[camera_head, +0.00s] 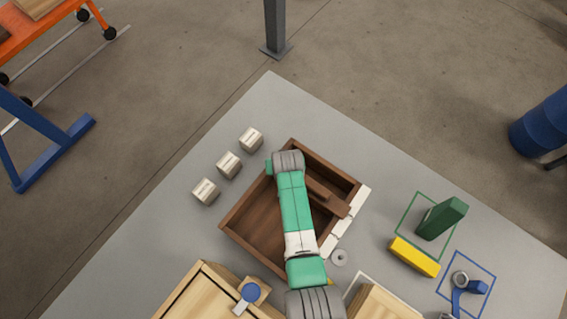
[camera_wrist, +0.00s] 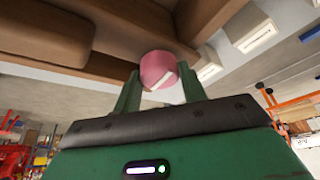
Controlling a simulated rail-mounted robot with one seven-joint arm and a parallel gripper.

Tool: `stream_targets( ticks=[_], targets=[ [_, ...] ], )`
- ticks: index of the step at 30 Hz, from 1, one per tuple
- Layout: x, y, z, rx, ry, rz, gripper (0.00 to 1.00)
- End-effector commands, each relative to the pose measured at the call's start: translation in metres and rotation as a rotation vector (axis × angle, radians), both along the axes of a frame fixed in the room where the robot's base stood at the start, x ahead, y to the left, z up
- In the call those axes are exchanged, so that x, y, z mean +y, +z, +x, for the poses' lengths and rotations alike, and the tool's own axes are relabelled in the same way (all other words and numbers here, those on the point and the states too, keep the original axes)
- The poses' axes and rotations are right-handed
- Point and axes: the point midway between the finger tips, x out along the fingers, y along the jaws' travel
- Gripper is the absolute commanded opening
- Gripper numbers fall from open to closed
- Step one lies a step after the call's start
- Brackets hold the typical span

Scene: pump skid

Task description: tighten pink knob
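The pink knob (camera_wrist: 160,70), with a white mark across it, shows in the wrist view, attached to a brown wooden part (camera_wrist: 118,28). My gripper (camera_wrist: 160,76) has its two green fingers standing apart, one on each side of the knob, their tips very close to its sides. I cannot tell whether they touch or clamp it. In the head view my arm reaches over the brown wooden box (camera_head: 247,222) and bends down near its far left wall. The knob and fingertips are hidden there.
Three pale blocks (camera_head: 228,165) stand left of the box on the grey tabletop (camera_head: 270,105). White pieces (camera_head: 342,225) line its right side. A green block (camera_head: 441,218), a yellow block (camera_head: 414,257) and a blue part (camera_head: 468,285) are farther right. A light wooden box (camera_head: 208,293) stands in front.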

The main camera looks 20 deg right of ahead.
Motion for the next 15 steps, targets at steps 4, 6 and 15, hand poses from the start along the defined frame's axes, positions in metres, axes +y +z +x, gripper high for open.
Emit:
stream_targets(
  ticks=[4,6,15],
  targets=[
    [0.0,0.0,0.0,0.0,-0.001,0.0,0.63],
    [0.0,0.0,0.0,0.0,0.0,0.0,0.63],
    [0.002,0.023,-0.007,-0.001,0.0,0.0,0.63]
  ],
)
